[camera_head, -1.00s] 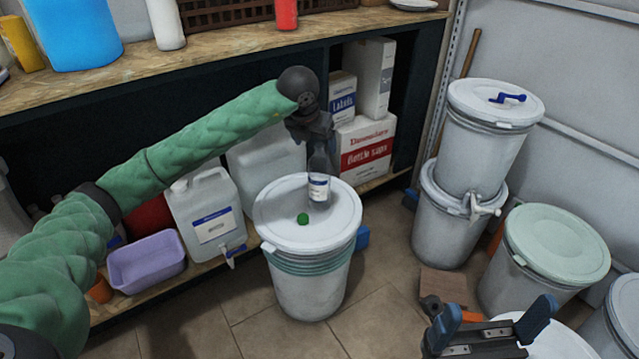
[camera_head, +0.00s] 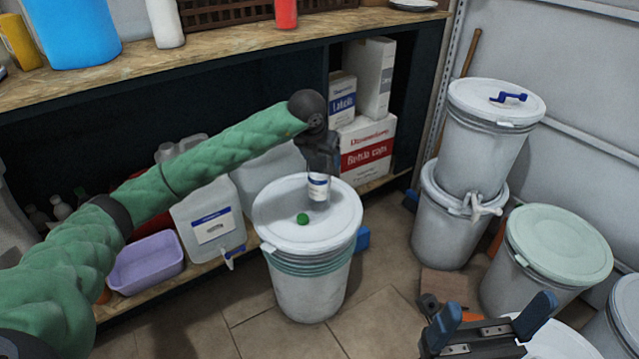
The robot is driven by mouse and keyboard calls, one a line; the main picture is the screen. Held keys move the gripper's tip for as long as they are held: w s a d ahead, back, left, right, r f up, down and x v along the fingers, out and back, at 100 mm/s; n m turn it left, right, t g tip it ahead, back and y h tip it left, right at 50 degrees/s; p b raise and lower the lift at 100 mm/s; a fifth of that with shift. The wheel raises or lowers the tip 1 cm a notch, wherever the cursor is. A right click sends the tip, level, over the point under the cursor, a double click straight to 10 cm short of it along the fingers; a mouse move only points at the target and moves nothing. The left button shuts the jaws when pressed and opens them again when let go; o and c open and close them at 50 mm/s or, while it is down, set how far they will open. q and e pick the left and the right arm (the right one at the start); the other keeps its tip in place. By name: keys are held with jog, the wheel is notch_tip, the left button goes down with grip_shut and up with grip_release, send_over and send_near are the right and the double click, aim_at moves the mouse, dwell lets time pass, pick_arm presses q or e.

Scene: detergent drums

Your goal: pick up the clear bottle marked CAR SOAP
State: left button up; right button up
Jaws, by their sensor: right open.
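A small bottle with a white and dark-blue label (camera_head: 318,188) stands upright on the pale lid of the drum (camera_head: 270,218) in the middle. Its label is too small to read. My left gripper (camera_head: 320,168) points down right at the bottle, and its fingers hide the bottle's upper part. I cannot tell whether they are open around it or shut on it. My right gripper (camera_head: 494,312) is at the bottom right, open and empty, with its blue-tipped fingers apart.
A green cap (camera_head: 303,219) lies on the lid, left of the bottle. Boxes (camera_head: 366,150) and a white jug (camera_head: 210,225) stand on the shelf behind. Stacked drums (camera_head: 485,130) and a green-lidded drum (camera_head: 558,243) stand at right. Some floor is clear in front.

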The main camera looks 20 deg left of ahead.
pick_arm(q)
jog(key=c, duration=1)
jog(key=shift+c, duration=0.2)
